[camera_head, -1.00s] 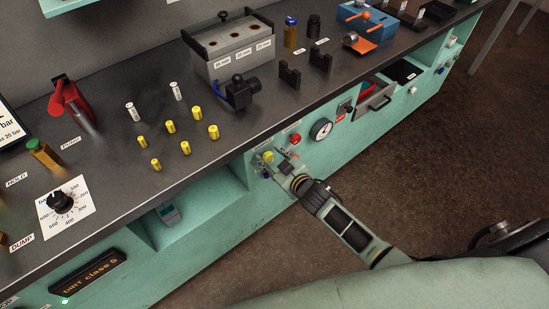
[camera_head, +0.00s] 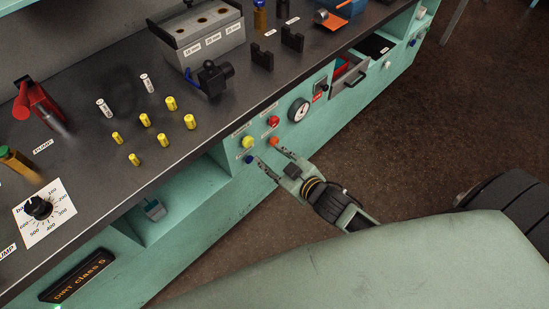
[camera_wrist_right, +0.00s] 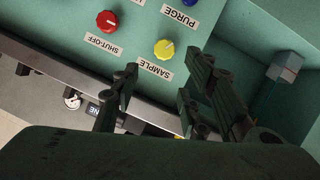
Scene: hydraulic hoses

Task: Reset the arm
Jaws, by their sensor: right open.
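My right gripper (camera_head: 269,154) is open and empty in the head view, in front of the bench's green front panel. Its two fingers point at the panel, close to a blue knob (camera_head: 249,159) and an orange knob (camera_head: 274,141); I cannot tell whether they touch. A yellow knob (camera_head: 247,142) and a red knob (camera_head: 273,120) sit just above. In the right wrist view the fingers (camera_wrist_right: 160,95) are spread apart, with the yellow SAMPLE knob (camera_wrist_right: 164,49) beyond them and the red SHUT-OFF knob (camera_wrist_right: 107,21) to the left. My left gripper is out of view.
The dark bench top (camera_head: 100,190) holds several yellow fittings (camera_head: 145,120), two white cylinders (camera_head: 148,83), a grey block with holes (camera_head: 205,40) and a red pump handle (camera_head: 38,102). A gauge (camera_head: 299,110) and open drawer (camera_head: 350,75) are right along the front.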

